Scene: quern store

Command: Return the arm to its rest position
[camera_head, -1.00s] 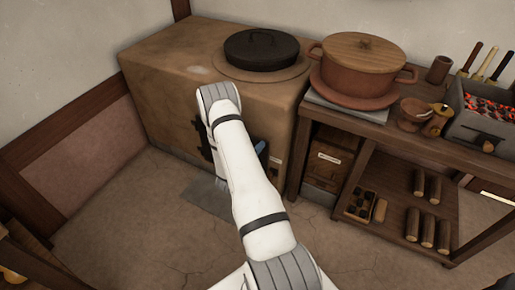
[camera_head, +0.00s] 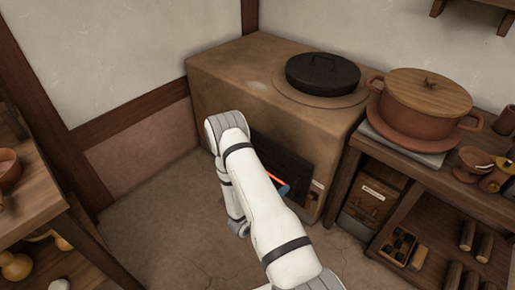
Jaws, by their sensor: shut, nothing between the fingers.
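My white arm (camera_head: 262,200) with grey joints and dark bands rises from the bottom of the head view. It bends at a grey joint (camera_head: 226,122) in front of the clay stove, and a lower section folds down to a rounded grey joint (camera_head: 238,227). No fingers can be made out; my gripper is hidden behind the arm. A small blue part with an orange-red streak (camera_head: 282,187) shows just right of the arm, by the dark stove opening (camera_head: 288,162); I cannot tell what it belongs to.
The clay stove (camera_head: 225,75) bears a black lidded pan (camera_head: 322,72). A wooden bench (camera_head: 440,172) at right bears a lidded clay pot (camera_head: 425,105), with a drawer box (camera_head: 368,200) below. A wooden shelf (camera_head: 35,195) stands at left. Floor (camera_head: 160,225) between them looks clear.

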